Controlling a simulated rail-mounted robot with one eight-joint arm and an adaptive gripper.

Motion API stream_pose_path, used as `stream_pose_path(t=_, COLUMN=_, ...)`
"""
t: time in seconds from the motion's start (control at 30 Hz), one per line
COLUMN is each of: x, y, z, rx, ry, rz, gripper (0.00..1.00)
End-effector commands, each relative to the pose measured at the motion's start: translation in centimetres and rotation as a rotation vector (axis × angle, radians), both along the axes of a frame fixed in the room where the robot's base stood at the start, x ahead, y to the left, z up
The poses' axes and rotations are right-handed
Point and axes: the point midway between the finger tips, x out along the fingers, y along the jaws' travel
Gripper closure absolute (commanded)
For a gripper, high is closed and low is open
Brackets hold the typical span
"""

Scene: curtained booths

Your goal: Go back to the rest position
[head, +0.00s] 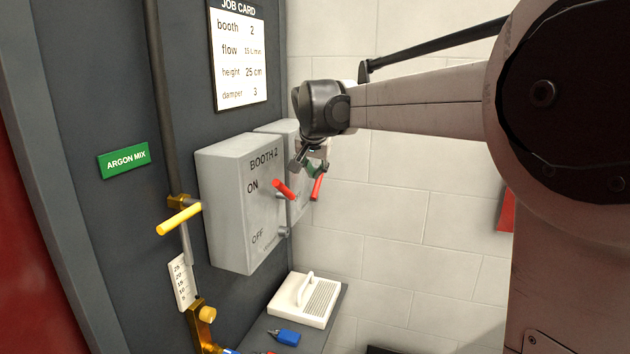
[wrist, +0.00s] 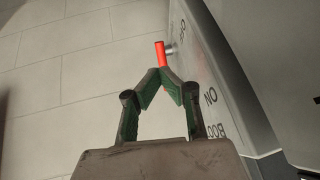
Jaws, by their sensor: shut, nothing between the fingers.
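My gripper (head: 318,165) is in front of the far grey box at the back, just above that box's red lever (head: 317,187). In the wrist view my gripper (wrist: 167,80) is shut and empty. A red lever (wrist: 160,54) shows just beyond the fingertips there, near upside-down OFF lettering; whether they touch it I cannot tell. The nearer grey box (head: 232,205), marked BOOTH 2, has its own red lever (head: 283,190) beside the ON mark. My arm (head: 420,100) reaches in from the right.
A job card (head: 239,55) hangs above the boxes. A yellow handle (head: 179,219) sits on the pipe at the left. A white slotted block (head: 304,299) and a small blue item (head: 283,337) rest on the grey shelf below. Open space lies before the pale block wall (head: 400,220).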

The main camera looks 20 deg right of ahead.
Motion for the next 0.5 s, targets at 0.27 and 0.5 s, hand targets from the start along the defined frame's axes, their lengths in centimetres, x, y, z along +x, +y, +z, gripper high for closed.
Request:
stream_pose_path(t=0.27, x=-2.4, y=1.0, z=3.0, rx=-0.001, ry=0.000, rz=0.001, gripper=1.00)
stream_pose_path(t=0.5, x=-3.1, y=1.2, z=3.6, rx=-0.001, ry=0.000, rz=0.002, gripper=1.00)
